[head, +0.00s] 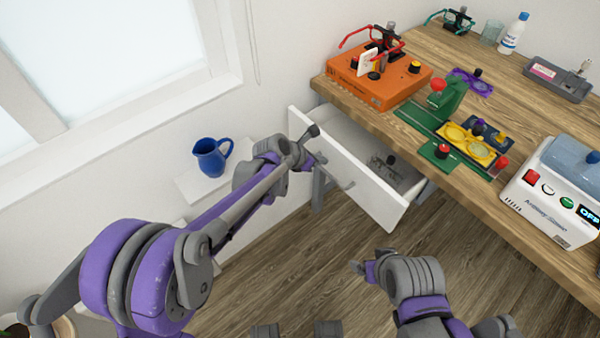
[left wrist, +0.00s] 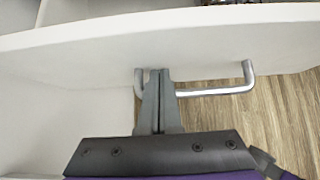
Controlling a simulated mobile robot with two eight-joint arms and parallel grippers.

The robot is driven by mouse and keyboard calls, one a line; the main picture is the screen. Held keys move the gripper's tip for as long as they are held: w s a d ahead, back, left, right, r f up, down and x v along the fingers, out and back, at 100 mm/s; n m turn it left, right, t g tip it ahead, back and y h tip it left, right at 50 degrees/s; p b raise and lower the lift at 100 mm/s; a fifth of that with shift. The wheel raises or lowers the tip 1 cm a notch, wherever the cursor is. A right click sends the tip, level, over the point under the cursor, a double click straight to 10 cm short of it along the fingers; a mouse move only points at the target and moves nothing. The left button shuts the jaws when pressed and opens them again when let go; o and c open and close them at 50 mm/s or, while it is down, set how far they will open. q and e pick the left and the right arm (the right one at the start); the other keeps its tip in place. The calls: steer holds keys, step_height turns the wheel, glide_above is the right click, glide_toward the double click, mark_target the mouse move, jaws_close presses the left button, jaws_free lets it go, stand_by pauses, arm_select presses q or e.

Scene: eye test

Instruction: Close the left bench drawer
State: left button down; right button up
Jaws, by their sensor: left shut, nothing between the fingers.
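The left bench drawer (head: 380,206) is white and stands open below the wooden bench top. Its front panel also fills the upper part of the left wrist view (left wrist: 90,45). A grey bar handle (left wrist: 215,92) is on the front panel. My left gripper (head: 318,160) is at the outside of the drawer front. In the left wrist view its fingers (left wrist: 158,75) are together and empty, at the left end of the handle; whether they touch the panel I cannot tell. My right gripper (head: 362,267) is low, in front of the drawer and apart from it.
Inside the drawer lies a see-through grey item with a black knob (head: 390,160). On the bench (head: 480,65) stand an orange box (head: 350,75), a green fixture (head: 435,150) and a white machine (head: 545,205). A blue jug (head: 211,160) stands on a wall shelf. Wooden floor shows below.

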arm_select(q)
steer(key=w+d, duration=0.2)
steer(key=d, duration=0.1)
steer(key=w+d, duration=0.2)
steer(key=d, duration=0.1)
steer(key=w+d, duration=0.3)
steer(key=shift+d, duration=0.35)
steer(key=shift+w+d, duration=0.1)
steer(key=shift+r, duration=0.2)
